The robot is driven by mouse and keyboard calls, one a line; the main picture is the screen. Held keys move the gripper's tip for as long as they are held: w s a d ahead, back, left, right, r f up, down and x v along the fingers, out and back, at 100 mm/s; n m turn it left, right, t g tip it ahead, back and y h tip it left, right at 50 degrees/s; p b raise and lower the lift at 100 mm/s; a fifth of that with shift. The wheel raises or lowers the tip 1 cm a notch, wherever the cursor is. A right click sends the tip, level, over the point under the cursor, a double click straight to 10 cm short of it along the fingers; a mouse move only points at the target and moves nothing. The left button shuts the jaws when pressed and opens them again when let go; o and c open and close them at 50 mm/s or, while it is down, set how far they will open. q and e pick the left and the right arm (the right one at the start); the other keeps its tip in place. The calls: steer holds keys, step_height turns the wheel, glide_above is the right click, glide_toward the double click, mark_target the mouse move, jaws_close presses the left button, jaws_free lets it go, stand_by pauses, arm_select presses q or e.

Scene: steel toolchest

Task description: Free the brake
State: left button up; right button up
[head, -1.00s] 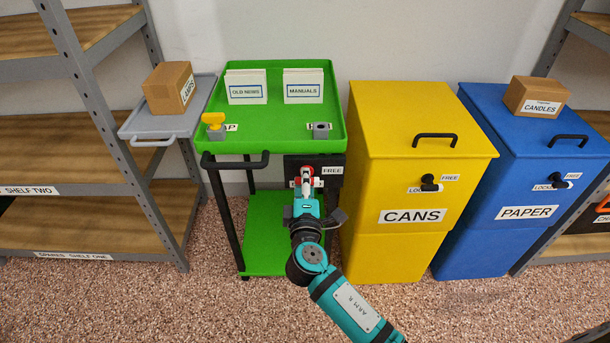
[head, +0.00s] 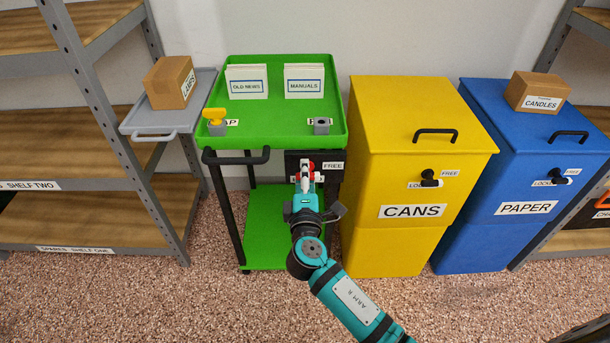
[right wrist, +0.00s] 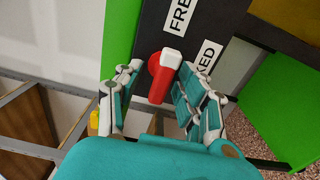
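The green cart (head: 230,140) has a black brake panel (head: 332,177) under its right front edge. The panel carries a FREE label (head: 333,166) and, in the right wrist view, a partly hidden LOCKED label (right wrist: 207,57). The red brake lever (right wrist: 158,86) has a white end and stands out from the panel; its exact setting is hard to tell. My right gripper (head: 305,178) is at the panel. In the right wrist view its fingers (right wrist: 158,100) are open on either side of the lever, with gaps showing. My left gripper is out of view.
A yellow CANS bin (head: 400,240) stands close to the cart's right, with a blue PAPER bin (head: 500,235) beyond. A black handle (head: 235,158) juts from the cart's left front. Shelves (head: 75,185) stand at left. Front floor is clear.

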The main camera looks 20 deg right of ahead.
steer(key=v, duration=1.2)
stand_by(0.3)
